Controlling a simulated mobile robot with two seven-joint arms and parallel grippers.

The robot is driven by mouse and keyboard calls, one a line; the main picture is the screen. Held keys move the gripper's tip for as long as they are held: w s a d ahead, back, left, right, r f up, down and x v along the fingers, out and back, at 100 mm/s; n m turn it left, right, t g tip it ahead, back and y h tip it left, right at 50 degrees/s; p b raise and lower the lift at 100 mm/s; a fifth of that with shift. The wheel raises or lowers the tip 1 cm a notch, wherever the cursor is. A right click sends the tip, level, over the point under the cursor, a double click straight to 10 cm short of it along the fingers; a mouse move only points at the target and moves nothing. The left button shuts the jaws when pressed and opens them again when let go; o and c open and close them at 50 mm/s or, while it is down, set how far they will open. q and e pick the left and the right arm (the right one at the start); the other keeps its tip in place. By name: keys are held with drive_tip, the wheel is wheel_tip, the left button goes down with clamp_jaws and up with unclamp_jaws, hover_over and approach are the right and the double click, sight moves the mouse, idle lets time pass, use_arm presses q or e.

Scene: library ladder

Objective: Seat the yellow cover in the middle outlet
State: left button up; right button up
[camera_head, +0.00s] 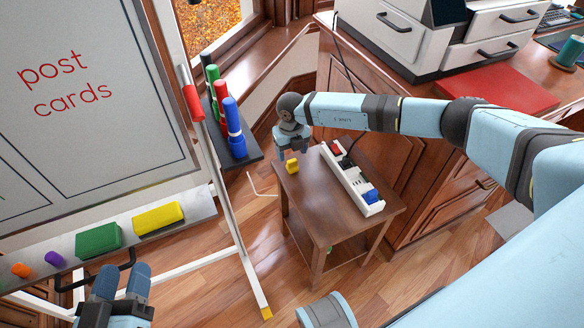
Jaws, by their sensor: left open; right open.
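The small yellow cover (292,166) is at the far left corner of the small brown table, just below the fingertips of my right gripper (292,148). My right gripper points down and is open; whether the cover touches the table or the fingers is hard to tell. The white outlet strip (374,209) lies along the right side of the table. A dark and red item sits at its far end, and a blue piece (371,196) at its near end. The middle outlet is too small to make out clearly. My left gripper (122,284) is open and empty at lower left.
The brown table (320,213) has bare top left of the strip. A whiteboard (80,90) with a tray of erasers stands left. Several markers (234,130) stand on a dark shelf beside it. A wooden cabinet (430,190) rises close behind the table on the right.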

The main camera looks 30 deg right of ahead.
sight(292, 161)
wheel_tip(292, 161, down, 5)
drive_tip(key=shift+d+f+b, duration=0.1)
drive_tip(key=shift+d+b, duration=0.05)
drive_tip(key=shift+b, duration=0.95)
drive_tip(key=shift+f, duration=0.1)
use_arm(q)
drive_tip(key=shift+t+h, duration=0.8)
drive_tip(key=shift+t, duration=0.1)
drive_tip(key=r, duration=0.2)
drive_tip(key=d+r, duration=0.1)
drive_tip(key=shift+s+d+r, duration=0.15)
drive_tip(key=shift+s+r, duration=0.05)
drive_tip(key=shift+r, duration=0.2)
use_arm(e)
drive_tip(key=c, duration=1)
